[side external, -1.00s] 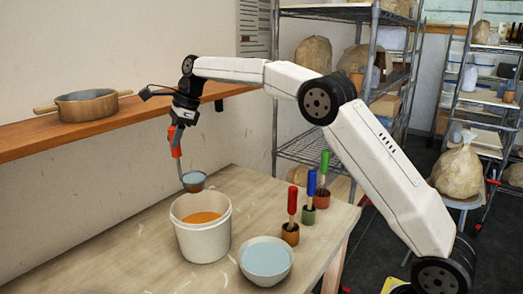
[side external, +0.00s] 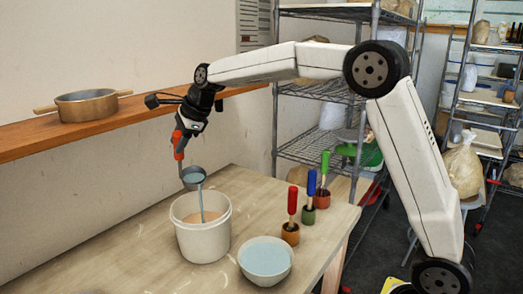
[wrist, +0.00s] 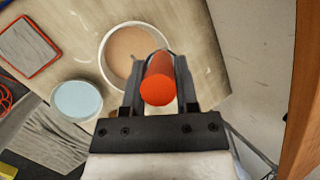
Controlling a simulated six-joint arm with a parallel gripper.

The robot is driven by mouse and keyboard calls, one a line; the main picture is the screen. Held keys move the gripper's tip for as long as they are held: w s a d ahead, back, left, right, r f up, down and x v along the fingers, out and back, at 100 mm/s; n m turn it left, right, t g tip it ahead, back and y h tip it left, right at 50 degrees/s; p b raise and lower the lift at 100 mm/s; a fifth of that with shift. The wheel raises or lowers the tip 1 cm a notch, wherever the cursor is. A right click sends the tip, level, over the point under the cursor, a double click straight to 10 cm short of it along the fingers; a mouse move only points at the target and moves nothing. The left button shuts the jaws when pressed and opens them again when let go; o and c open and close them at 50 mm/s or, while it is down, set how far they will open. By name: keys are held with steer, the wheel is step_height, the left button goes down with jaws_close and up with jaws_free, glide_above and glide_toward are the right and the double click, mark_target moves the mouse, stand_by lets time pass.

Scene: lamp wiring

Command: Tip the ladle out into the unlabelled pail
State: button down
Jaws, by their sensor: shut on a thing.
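My gripper (side external: 181,140) is shut on the red-orange handle of the ladle (side external: 193,176). The handle's end (wrist: 158,88) shows between the fingers in the wrist view. The ladle is tilted above the white pail (side external: 203,240), and a pale blue stream falls from it into the pail. The pail stands on the table with no label visible on the side I see. Its contents look dull tan in both the side external view and the wrist view (wrist: 125,50). The ladle's bowl is hidden in the wrist view.
A bowl of pale blue liquid (side external: 266,257) stands right of the pail. Several small pots with red, blue and green handled tools (side external: 291,232) stand behind it on the table (side external: 120,262). A wooden shelf (side external: 40,146) on the wall carries a pot (side external: 87,103).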

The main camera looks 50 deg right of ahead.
steer(key=s+a+f+n+t+h, duration=0.2)
steer(key=s+a+f+n+t, duration=0.1)
steer(key=s+f+t, duration=0.7)
steer(key=shift+s+a+f+t, duration=0.4)
steer(key=shift+a+f+t, duration=0.3)
steer(key=shift+f, duration=0.4)
stand_by(2.2)
stand_by(2.4)
